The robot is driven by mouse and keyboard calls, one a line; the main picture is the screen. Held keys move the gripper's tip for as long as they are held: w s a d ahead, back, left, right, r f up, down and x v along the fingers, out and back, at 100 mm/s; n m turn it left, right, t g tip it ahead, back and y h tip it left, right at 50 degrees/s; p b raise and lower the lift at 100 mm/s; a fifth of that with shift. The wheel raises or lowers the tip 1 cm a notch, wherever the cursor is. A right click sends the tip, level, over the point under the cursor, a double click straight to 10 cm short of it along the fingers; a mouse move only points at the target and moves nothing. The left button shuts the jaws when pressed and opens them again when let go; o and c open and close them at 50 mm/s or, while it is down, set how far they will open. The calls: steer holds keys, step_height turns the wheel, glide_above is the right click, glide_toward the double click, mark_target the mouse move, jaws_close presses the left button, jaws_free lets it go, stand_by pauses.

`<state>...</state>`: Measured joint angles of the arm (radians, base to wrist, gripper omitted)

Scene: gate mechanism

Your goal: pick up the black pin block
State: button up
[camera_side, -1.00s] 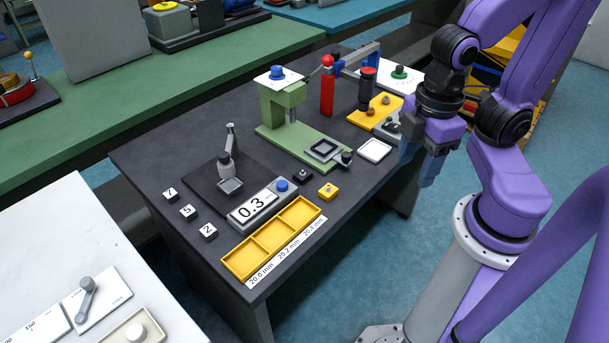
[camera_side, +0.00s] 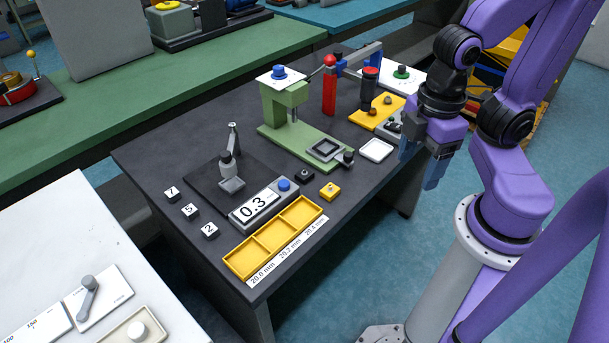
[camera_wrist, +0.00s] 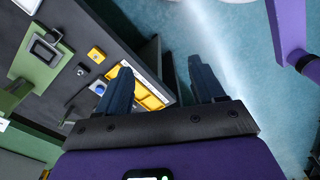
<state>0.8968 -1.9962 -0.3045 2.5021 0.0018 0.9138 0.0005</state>
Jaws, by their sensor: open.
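The black pin block (camera_side: 304,175) is a small dark block with a pin on top. In the wrist view the black pin block (camera_wrist: 81,70) shows small at the left, near the yellow pin block (camera_wrist: 96,54). My gripper (camera_side: 421,163) is open and empty, with blue fingers pointing down. It is right of the black pin block and well apart from it, near the table's right edge. In the wrist view my gripper (camera_wrist: 159,70) has its fingers wide apart.
A green press (camera_side: 300,130) stands behind the block. A display reading 0.3 (camera_side: 256,205) and a yellow three-part tray (camera_side: 262,257) lie in front. White numbered blocks (camera_side: 190,211) are at left. A red post (camera_side: 329,92) with an arm stands farther back.

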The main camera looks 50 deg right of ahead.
steer(key=n, duration=0.5)
glide_above(305, 169)
step_height(305, 169, down, 7)
steer(key=f, duration=1)
steer(key=shift+s+d+f, duration=0.2)
steer(key=shift+f, duration=0.2)
steer(key=shift+w+a+f, duration=0.15)
steer(key=shift+f, duration=1.25)
steer(key=shift+w+a+f, duration=0.1)
steer(key=shift+f, duration=1.25)
steer(key=shift+c, duration=0.3)
